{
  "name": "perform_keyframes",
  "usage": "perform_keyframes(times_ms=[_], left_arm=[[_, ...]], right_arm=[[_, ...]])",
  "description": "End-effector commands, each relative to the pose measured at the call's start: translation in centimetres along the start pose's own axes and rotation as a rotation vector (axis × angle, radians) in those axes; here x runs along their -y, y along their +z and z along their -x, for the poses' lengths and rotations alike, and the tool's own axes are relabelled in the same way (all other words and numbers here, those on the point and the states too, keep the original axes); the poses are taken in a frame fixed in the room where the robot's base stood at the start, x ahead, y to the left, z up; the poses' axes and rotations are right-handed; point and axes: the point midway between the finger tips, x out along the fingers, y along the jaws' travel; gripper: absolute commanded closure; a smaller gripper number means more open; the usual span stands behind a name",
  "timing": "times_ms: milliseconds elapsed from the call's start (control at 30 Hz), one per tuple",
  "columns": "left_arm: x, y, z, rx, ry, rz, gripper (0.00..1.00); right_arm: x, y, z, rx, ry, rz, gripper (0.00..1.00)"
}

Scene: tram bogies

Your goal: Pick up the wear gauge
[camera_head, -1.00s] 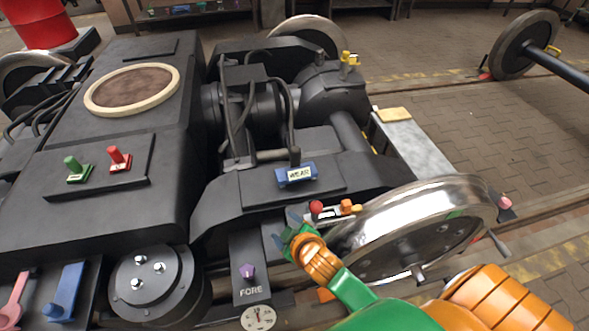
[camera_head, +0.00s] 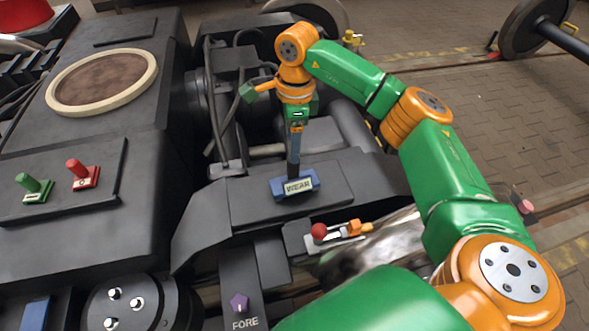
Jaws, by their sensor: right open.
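The wear gauge (camera_head: 295,186) is a blue block with a white "WEAR" label and a dark upright post. It sits on the flat dark plate (camera_head: 340,190) of the bogie frame. My right gripper (camera_head: 294,152) points straight down over it, with its fingers at the top of the post. The fingers overlap in this view, so I cannot tell whether they are around the post or in front of it. The gripper is open. My left gripper is not in view.
A red-knobbed lever (camera_head: 319,232) and an orange piece (camera_head: 357,228) lie in front, near the shiny wheel. Green (camera_head: 35,188) and red (camera_head: 83,175) switches stand on the left cover. Hoses and a motor lie behind the gauge.

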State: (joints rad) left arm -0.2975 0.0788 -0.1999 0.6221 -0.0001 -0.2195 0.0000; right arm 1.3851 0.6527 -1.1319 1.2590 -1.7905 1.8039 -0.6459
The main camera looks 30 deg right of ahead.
Motion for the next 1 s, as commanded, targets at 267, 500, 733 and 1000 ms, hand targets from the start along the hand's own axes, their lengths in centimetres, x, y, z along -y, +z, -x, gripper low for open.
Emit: perform_keyframes(times_ms=[267,500,733,1000], left_arm=[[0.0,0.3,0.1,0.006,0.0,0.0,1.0],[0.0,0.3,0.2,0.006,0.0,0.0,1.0],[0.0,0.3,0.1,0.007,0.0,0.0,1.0],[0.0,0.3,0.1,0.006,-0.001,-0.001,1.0]], right_arm=[[0.0,-0.9,-3.0,-0.044,-0.003,-0.007,0.28],[-0.1,-0.7,-6.6,-0.038,-0.005,-0.007,0.28],[0.0,-0.7,-6.7,-0.037,-0.006,-0.007,0.39],[-0.1,-0.6,-6.6,-0.037,-0.006,-0.007,1.0]])
